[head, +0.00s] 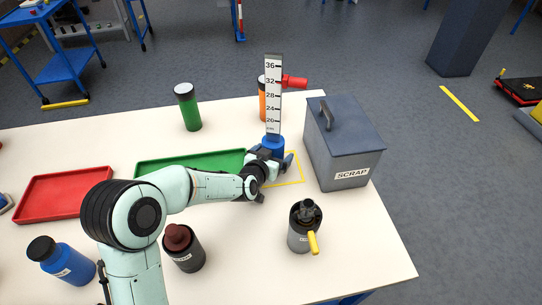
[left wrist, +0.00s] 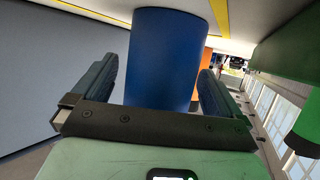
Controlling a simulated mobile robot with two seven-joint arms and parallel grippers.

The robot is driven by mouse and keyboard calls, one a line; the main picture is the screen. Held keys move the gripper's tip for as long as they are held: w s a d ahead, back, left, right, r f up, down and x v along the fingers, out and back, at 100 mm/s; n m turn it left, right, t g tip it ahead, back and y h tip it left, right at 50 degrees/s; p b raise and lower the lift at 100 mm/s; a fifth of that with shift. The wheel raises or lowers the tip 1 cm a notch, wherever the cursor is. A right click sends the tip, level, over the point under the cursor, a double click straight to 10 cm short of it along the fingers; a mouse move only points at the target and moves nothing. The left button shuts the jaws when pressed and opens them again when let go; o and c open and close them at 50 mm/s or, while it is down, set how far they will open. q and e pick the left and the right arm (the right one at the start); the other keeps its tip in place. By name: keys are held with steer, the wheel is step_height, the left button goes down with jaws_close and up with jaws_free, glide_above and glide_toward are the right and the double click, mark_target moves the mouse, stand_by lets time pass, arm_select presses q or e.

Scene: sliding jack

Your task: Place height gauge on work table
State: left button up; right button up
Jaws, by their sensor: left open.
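The height gauge (head: 273,95) stands upright on the work table (head: 350,240), with a white numbered scale, a red side arm and a blue round base. It stands at a yellow outlined square (head: 296,172) on the table. My left gripper (head: 274,161) is at the base, partly hiding it and the square. In the left wrist view the blue base (left wrist: 168,50) lies between the two open fingers of my left gripper (left wrist: 162,75), with a gap visible on the left side. Whether the base touches the right finger I cannot tell. My right gripper is not in view.
A grey scrap bin (head: 343,150) stands close right of the gauge. A green tray (head: 185,162) lies left, a red tray (head: 65,197) farther left. A green bottle (head: 188,107) and an orange one (head: 262,106) stand behind. A grey can with yellow spout (head: 302,228) stands in front.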

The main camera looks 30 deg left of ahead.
arm_select(q)
steer(key=shift+r, duration=0.3)
steer(key=v, duration=1.2)
steer(key=shift+p, duration=0.35)
steer(key=shift+f, duration=0.1)
